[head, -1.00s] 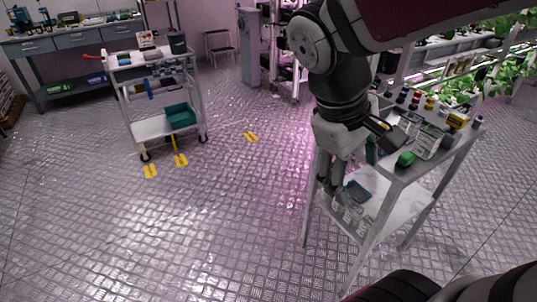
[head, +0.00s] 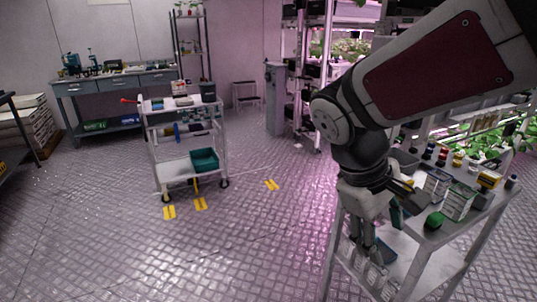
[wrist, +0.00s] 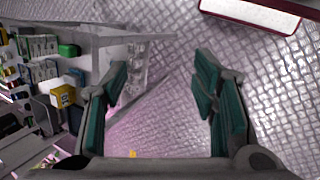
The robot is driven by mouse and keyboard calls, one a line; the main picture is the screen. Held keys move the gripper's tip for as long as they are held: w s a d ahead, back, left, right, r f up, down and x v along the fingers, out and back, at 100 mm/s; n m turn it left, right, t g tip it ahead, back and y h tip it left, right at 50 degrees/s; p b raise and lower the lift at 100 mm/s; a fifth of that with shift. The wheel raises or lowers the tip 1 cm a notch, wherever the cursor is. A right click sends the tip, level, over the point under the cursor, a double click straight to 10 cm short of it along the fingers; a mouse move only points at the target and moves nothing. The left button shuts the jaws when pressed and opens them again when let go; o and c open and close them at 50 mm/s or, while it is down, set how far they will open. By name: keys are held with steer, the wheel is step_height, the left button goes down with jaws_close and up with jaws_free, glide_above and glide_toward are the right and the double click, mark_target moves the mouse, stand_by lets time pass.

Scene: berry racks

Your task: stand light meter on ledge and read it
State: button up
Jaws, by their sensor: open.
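My gripper (head: 362,240) hangs fingers-down at the left side of a grey bench cart (head: 425,240). In the wrist view my gripper (wrist: 160,72) is open and empty, with its green-padded fingers wide apart over bare floor. A yellow-and-dark item (head: 488,180) lies near the back right of the cart top; a yellow-faced box (wrist: 62,96) shows left of the fingers in the wrist view. I cannot tell for sure whether either is the light meter. I cannot make out which surface is the ledge.
The cart top holds a green item (head: 434,221), a white rack (head: 459,203) and several small bottles. Lit plant racks (head: 480,135) stand behind it. A white trolley (head: 186,165) with a teal bin (head: 205,160) stands left. The floor between is clear.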

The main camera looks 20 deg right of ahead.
steer(key=w+d+f+n+t+h, duration=0.1)
steer(key=w+d+f+n+h, duration=0.65)
steer(key=w+d, duration=0.35)
steer(key=w+d+f+n+t+h, duration=0.1)
steer(key=w+d+f+n+h, duration=0.5)
steer(key=w+d+n, duration=0.45)
steer(key=shift+m, duration=0.8)
steer(key=d, duration=0.2)
steer(key=w+d, duration=0.1)
steer(key=d, duration=0.1)
steer(key=w+d, duration=0.1)
steer(key=d, duration=0.2)
steer(key=shift+f+b, duration=0.2)
steer(key=shift+b, duration=0.1)
steer(key=shift+w+d+r, duration=0.1)
steer(key=shift+d, duration=1.5)
steer(key=shift+w+d+r, duration=0.1)
steer(key=shift+d, duration=1.5)
steer(key=c, duration=1)
step_height(320, 180, up, 10)
steer(key=shift+p, duration=0.35)
